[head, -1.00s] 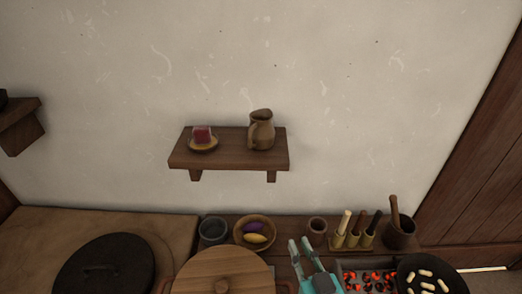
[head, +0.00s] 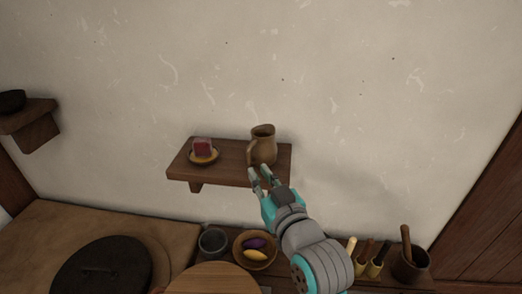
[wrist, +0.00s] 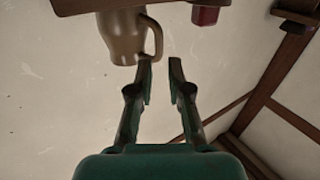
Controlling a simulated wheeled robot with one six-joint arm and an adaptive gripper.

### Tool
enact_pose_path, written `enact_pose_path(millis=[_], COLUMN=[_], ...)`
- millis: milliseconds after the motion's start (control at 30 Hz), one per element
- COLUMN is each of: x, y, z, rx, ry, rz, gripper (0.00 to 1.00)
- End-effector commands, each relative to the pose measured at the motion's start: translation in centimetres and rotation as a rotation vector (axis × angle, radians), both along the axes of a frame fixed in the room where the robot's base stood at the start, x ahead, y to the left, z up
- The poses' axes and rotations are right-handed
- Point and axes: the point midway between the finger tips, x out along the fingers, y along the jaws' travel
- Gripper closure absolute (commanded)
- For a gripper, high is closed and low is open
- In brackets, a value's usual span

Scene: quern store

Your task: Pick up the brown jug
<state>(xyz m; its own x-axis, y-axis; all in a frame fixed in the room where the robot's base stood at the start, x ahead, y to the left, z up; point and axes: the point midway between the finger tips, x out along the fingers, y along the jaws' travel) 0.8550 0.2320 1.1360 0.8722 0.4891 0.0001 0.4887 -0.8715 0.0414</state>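The brown jug (head: 264,144) stands upright on the right part of a small wooden wall shelf (head: 228,158), its handle toward the left in the head view. In the wrist view the jug (wrist: 119,36) appears at the upper left, its handle near my fingertips. My gripper (head: 260,173) is raised at the front edge of the shelf, just in front of the jug's lower part. In the wrist view my gripper (wrist: 160,64) is open with nothing between its fingers, and one fingertip is close to the jug's handle. I cannot tell whether it touches.
Below are a grey mug (head: 212,241), a bowl (head: 254,262) with purple and yellow items, and a utensil pot (head: 410,264). The wall above is clear.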

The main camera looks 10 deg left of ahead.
Motion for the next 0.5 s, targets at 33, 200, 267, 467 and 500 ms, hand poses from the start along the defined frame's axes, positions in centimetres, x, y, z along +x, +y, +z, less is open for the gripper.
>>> enact_pose_path(millis=[33, 200, 267, 467, 500], x=[0.5, 1.4, 1.8, 4.3, 4.7], y=[0.3, 0.8, 1.0, 2.2, 2.4], z=[0.0, 0.0, 0.0, -0.2, -0.1], rx=[0.0, 0.0, 0.001, 0.0, 0.0], ry=[0.0, 0.0, 0.0, 0.001, 0.0], rz=[0.001, 0.0, 0.0, 0.0, 0.0], gripper=[0.82, 0.82, 0.82, 0.82, 0.82])
